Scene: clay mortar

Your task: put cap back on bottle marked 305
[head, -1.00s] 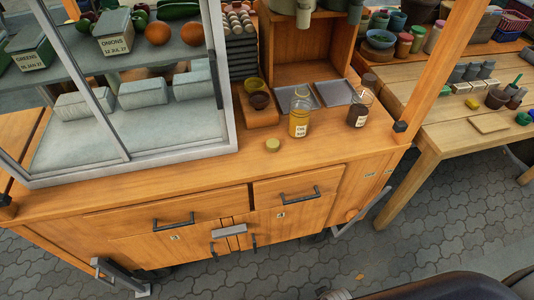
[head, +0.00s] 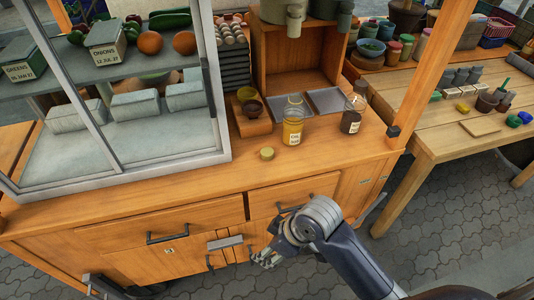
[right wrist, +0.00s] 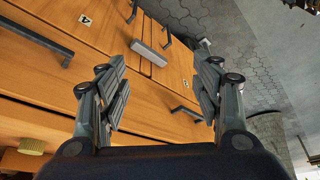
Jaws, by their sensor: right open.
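A small tan round cap (head: 267,153) lies on the wooden counter, left of and in front of a glass bottle with yellow liquid (head: 293,132). That bottle stands upright with no cap visible on its neck. A second bottle with dark contents (head: 350,122) stands to its right, with a dark top. Both labels are too small to read surely. My right gripper (head: 266,258) is low in front of the cabinet drawers, below the counter edge and apart from the cap. In the right wrist view the gripper (right wrist: 160,75) is open and empty; a ridged tan cap (right wrist: 32,145) shows lower left.
A glass display case (head: 120,130) fills the counter's left side. Behind the bottles are two grey trays (head: 327,100), and a board with small bowls (head: 250,122) is left. Drawer handles (head: 180,232) stick out below. The counter front around the cap is clear.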

